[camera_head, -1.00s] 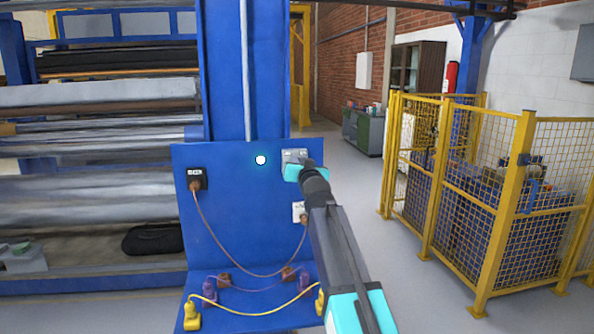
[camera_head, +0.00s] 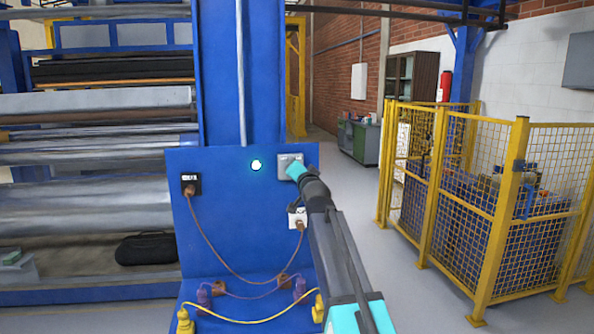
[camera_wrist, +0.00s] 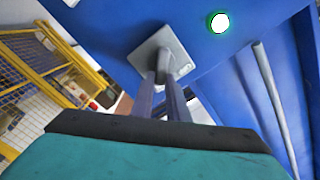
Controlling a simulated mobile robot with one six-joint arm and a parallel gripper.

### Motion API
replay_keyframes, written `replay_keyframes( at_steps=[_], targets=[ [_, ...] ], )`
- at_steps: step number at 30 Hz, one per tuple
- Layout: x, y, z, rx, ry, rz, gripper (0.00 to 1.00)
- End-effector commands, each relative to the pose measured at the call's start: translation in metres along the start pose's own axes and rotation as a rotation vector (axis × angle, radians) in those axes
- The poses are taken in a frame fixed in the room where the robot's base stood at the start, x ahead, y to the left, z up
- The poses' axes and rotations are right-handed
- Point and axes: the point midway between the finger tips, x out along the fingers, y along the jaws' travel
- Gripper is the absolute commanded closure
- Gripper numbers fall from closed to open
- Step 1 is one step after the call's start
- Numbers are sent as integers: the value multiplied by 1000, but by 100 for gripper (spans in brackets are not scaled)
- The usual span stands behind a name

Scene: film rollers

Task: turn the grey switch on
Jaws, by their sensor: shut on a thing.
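The grey switch (camera_head: 284,160) is a small plate on the upper right of the blue panel (camera_head: 235,225). In the wrist view its square light plate (camera_wrist: 178,46) lies straight ahead of the fingers.
A round white spot (camera_head: 256,165) shows left of the switch. A black socket (camera_head: 190,184) and a white socket (camera_head: 297,216) hold a brown cable's plugs. Yellow and purple cables lie below. A yellow mesh fence (camera_head: 480,200) stands right, with clear floor before it.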

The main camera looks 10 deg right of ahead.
Motion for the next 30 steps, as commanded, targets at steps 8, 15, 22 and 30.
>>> replay_keyframes(
  at_steps=[8, 15, 22, 30],
  targets=[
    [0, 0, 0, 6, -1, 0, 100],
    [0, 0, 0, 5, -1, 0, 67],
    [0, 0, 1, 3, -1, 0, 67],
    [-10, 0, 1, 3, 0, -1, 67]
  ],
)
